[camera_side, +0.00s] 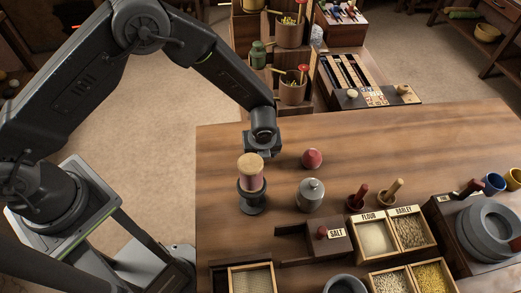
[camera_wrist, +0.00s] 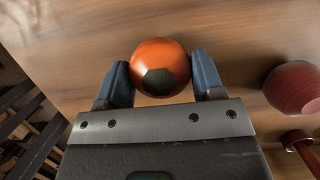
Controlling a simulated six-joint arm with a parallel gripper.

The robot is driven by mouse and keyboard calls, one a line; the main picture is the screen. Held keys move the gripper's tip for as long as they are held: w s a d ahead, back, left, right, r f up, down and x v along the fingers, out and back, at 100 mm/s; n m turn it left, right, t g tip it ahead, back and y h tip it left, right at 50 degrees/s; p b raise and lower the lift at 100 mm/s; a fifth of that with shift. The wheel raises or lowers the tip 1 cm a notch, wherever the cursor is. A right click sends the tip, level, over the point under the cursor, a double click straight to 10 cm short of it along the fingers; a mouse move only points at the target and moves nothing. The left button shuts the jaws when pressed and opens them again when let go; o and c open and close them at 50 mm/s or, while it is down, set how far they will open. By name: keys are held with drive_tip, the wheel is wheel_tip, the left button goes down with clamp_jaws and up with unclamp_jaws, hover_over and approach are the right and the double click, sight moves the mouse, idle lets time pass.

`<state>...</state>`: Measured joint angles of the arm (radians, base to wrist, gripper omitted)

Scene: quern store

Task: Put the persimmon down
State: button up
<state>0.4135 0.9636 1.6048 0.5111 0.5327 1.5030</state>
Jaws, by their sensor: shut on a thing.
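The persimmon (camera_wrist: 150,52) is a round orange fruit with a dark green patch in the wrist view. It sits between the two blue-grey fingers of my gripper (camera_wrist: 162,70), which is shut on it. In the side view my gripper (camera_side: 261,146) is low over the far left part of the wooden table (camera_side: 410,140). There the persimmon is hidden, with a pink cylinder with a wooden top (camera_side: 251,172) standing in front. I cannot tell whether the persimmon touches the table.
A dark red round object (camera_side: 312,158) is right of my gripper; it also shows in the wrist view (camera_wrist: 295,88). A grey lidded pot (camera_side: 310,194) stands nearer. Grain boxes (camera_side: 391,233) and grey stone rings (camera_side: 492,225) fill the front right. The far right tabletop is clear.

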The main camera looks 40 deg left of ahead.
drive_tip(key=shift+f, duration=0.1)
drive_tip(key=o, duration=1)
drive_tip(key=shift+c, duration=0.2)
drive_tip(key=v, duration=1.2)
drive_tip(key=shift+r, duration=0.25)
